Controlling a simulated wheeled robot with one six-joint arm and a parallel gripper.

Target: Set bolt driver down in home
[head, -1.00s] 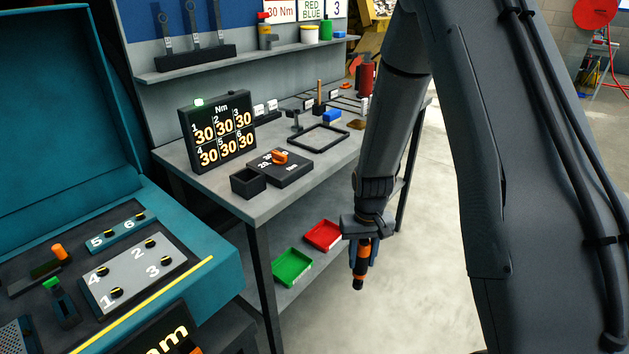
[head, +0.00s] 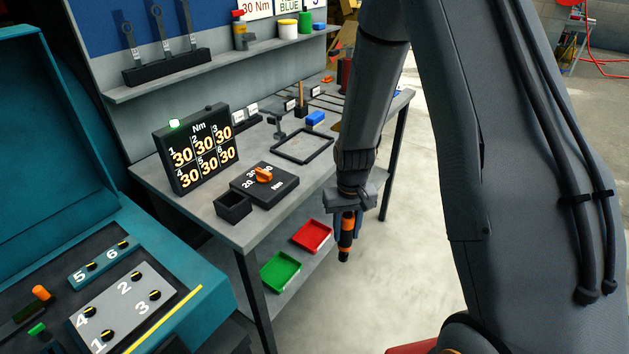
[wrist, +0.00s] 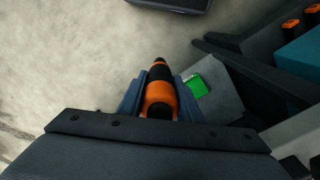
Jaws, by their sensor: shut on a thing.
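My gripper (head: 347,222) is shut on the bolt driver (head: 346,246), a black and orange tool. The driver hangs tip down in front of the workbench, over the floor beside the bench's right end. In the wrist view the bolt driver (wrist: 160,94) sits between the blue fingers of my gripper (wrist: 158,98). On the bench top stand a small open black box (head: 233,207) and a flat black frame (head: 303,146). I cannot tell which place is the driver's home.
A torque display (head: 197,152) and a dial box (head: 265,185) stand on the workbench (head: 205,220). A green tray (head: 280,271) and a red tray (head: 312,236) lie on its lower shelf. A teal machine (head: 195,305) is at the left. Open floor lies to the right.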

